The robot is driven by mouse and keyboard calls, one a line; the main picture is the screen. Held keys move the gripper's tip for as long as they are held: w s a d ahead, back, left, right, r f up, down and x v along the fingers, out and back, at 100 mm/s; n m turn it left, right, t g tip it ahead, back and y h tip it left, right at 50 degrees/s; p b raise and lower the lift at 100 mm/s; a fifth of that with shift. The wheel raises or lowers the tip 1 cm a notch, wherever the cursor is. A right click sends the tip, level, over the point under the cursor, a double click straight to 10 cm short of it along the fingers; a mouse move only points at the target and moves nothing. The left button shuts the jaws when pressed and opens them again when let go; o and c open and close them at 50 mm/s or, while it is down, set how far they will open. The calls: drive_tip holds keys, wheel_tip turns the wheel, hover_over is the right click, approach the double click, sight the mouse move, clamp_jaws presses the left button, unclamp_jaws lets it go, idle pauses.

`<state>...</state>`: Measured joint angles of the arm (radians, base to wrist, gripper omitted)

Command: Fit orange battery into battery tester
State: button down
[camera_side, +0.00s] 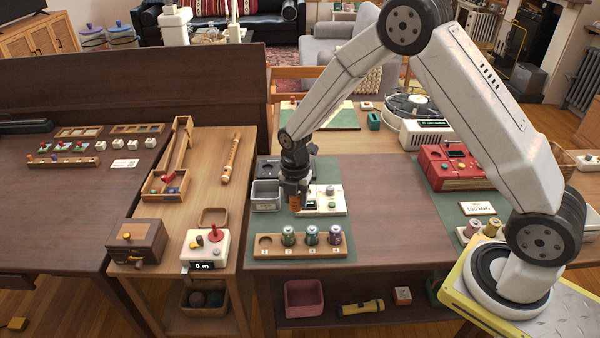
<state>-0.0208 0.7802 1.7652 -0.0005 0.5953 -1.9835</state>
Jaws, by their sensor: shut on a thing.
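My gripper (293,188) points down over the table and is shut on the orange battery (295,203), of which only a small part shows below the fingers. The battery tester seems to be the white, flat device (338,205) with a small dark display and a round knob, just right of the battery. The battery overlaps the tester's left edge in this view. I cannot tell whether they touch or whether the battery is in a slot.
A wooden rack (270,254) stands in front, with an empty hole at its left and three capped cylinders (311,236). A grey bin (266,195) is close on the left. A red device (450,168) stands right. The table's middle (385,200) is clear.

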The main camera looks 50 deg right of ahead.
drive_tip(key=w+d+f+m, duration=0.3)
drive_tip(key=w+d, duration=0.7)
drive_tip(key=d, duration=0.4)
drive_tip(key=shift+d+m, duration=0.35)
drive_tip(key=shift+m, duration=0.05)
drive_tip(key=shift+f, duration=0.3)
drive_tip(key=shift+f, duration=2.85)
drive_tip(key=shift+f, duration=0.95)
drive_tip(key=shift+c, duration=0.7)
unclamp_jaws()
